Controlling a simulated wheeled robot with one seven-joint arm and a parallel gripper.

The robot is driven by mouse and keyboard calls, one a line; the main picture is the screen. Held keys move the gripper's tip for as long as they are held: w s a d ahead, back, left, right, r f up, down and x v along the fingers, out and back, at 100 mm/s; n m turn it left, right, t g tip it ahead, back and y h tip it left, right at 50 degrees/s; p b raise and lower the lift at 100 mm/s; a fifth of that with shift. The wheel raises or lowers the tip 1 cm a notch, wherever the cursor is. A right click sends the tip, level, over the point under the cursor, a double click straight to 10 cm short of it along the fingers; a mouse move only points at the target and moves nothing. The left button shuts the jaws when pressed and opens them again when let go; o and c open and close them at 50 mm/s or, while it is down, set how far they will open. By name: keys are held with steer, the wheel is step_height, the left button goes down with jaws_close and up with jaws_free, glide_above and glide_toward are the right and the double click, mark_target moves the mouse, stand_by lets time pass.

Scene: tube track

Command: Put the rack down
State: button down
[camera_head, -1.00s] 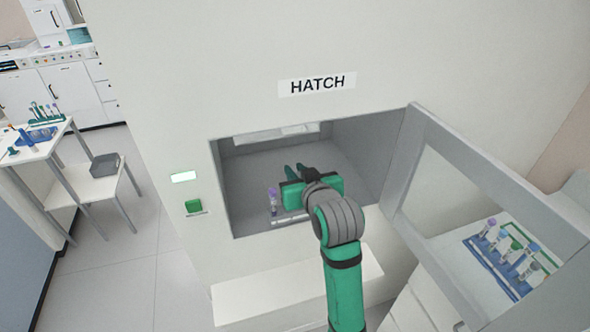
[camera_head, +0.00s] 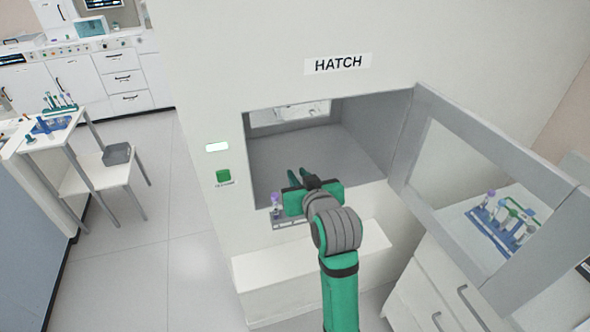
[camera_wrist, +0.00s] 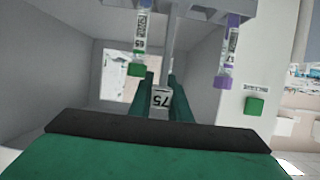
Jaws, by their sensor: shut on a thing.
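My gripper (camera_head: 298,180) is shut on a tube rack (camera_head: 288,224) and holds it at the mouth of the hatch (camera_head: 345,150). The rack overlaps the lower edge of the opening in the head view, mostly hidden by my gripper. A purple-capped tube (camera_head: 276,202) stands at its left end. In the wrist view, my fingers (camera_wrist: 165,95) close around the rack's upright handle with a "75" label (camera_wrist: 161,100). A green-capped tube (camera_wrist: 139,45) and a purple-capped tube (camera_wrist: 229,55) show either side, upside down in this view. The rack's underside is hidden.
The glazed hatch door (camera_head: 490,190) stands open to the right. Through it shows another rack with tubes (camera_head: 505,222) on a counter. A white ledge (camera_head: 315,258) juts out below the opening. The hatch floor looks clear. A small table (camera_head: 45,140) stands left.

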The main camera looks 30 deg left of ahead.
steer(key=s+d+f+m+t+h, duration=0.1)
steer(key=s+d+f+m+h, duration=0.1)
steer(key=d+f, duration=0.8)
steer(key=s+d+f+m+t+h, duration=0.2)
steer(key=d+f, duration=0.8)
steer(key=f, duration=1)
steer(key=s+d+f+m+t+h, duration=0.1)
steer(key=d+f+m+h, duration=0.4)
steer(key=d+f, duration=0.5)
step_height(320, 180, down, 6)
steer(key=shift+s+r+h, duration=0.25)
steer(key=shift+s+h, duration=0.3)
steer(key=shift+h, duration=0.05)
